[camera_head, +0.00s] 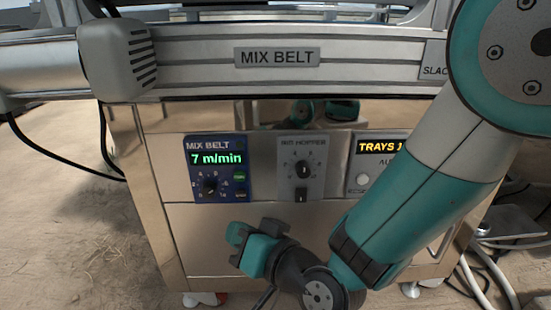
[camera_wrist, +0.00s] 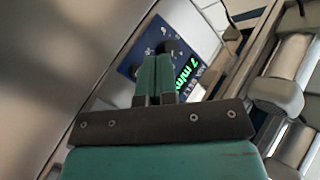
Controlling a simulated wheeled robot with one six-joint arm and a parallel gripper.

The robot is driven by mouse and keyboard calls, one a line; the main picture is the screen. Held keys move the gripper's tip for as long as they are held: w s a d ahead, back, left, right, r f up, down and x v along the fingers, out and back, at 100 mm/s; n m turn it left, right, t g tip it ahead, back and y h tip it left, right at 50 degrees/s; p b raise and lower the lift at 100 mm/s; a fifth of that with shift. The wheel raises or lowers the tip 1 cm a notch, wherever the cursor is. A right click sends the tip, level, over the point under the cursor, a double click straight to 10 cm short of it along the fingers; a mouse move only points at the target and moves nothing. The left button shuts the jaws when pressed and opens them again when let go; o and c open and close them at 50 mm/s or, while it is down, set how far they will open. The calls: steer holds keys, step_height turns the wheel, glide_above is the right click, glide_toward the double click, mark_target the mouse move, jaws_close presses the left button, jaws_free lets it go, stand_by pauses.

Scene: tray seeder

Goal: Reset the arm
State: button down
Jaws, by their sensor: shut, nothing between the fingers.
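My gripper (camera_head: 244,239) is in front of the machine's lower metal front panel, below and right of the blue mix belt control panel (camera_head: 218,167). In the wrist view the two teal fingers of my gripper (camera_wrist: 156,62) lie together, shut and empty. Beyond their tips is the blue control panel (camera_wrist: 150,50) with its dark knob and green digits. In the head view its display reads 7 m/min and its knob (camera_head: 210,185) is clear of my gripper. My arm comes in from the right side of the head view.
A grey hopper panel (camera_head: 302,166) with a knob and a trays counter (camera_head: 384,147) sit to the right of the blue panel. The conveyor rail with a MIX BELT label (camera_head: 276,57) runs above. A grey motor housing (camera_head: 118,60) juts out at upper left. Cables lie at lower right.

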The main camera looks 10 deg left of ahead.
steer(key=s+d+r+n+g+h+p, duration=0.35)
steer(key=d+r+g+h+p, duration=0.45)
steer(key=d+r, duration=0.95)
steer(key=s+d+r+h+p, duration=0.2)
steer(key=s+d+r+p, duration=0.5)
steer(key=d, duration=0.4)
step_height(320, 180, up, 36)
steer(key=s+p, duration=0.1)
steer(key=p, duration=3.6)
steer(key=shift+s+a+r+m, duration=0.15)
steer(key=shift+s+m, duration=0.15)
steer(key=shift+m, duration=0.15)
